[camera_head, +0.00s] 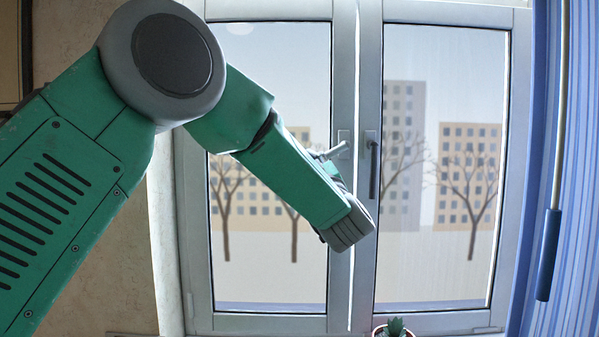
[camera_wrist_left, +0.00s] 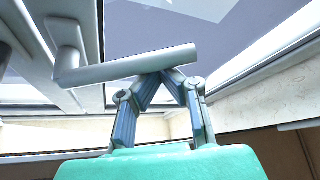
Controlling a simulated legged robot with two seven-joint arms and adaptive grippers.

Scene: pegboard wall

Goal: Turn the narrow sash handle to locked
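A two-sash window fills the head view. A light grey handle (camera_head: 333,151) on the left sash (camera_head: 195,230) points left and slightly down from its plate. A dark handle (camera_head: 373,170) on the right sash (camera_head: 520,180) hangs straight down. The sashes look nearly equal in width. In the left wrist view the light handle (camera_wrist_left: 130,67) crosses above my left gripper (camera_wrist_left: 163,72). The two fingers meet in an inverted V, tips at the bar's lower edge, partly hidden by it; contact is unclear. My forearm hides most of this gripper in the head view. My right gripper is out of view.
A potted plant (camera_head: 394,328) stands at the bottom of the window, below the right sash. A blue striped curtain (camera_head: 575,170) and a rod with a dark blue grip (camera_head: 549,255) hang at the right. The area before the right pane is clear.

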